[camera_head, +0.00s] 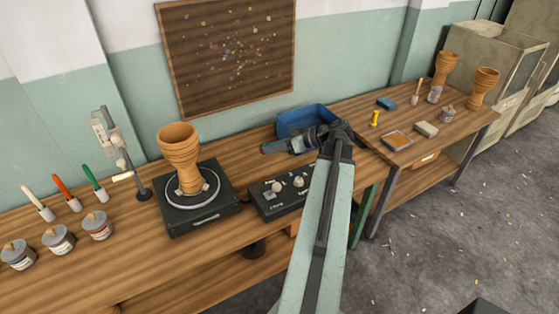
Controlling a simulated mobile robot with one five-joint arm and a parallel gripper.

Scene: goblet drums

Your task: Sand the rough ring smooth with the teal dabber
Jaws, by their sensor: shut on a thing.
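A brown wooden goblet drum (180,150) stands upright on the round plate of a black turntable (198,212) on the workbench. Bands run around the drum's body; which one is the rough ring is too small to tell. My gripper (292,144) is at the middle of the view, in front of the blue bin, pointing left toward the drum and clear of it. It is shut on a small teal piece, the teal dabber (271,147), whose end sticks out left. My gripper and wrist hide the rest of it.
A black control box (268,205) with knobs sits right of the turntable. A jointed stand (143,190) is close on its left, with colored brushes and tins (59,241) beyond. A blue bin (287,121) is behind my gripper. The right table holds drums, blocks and a yellow peg (375,118).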

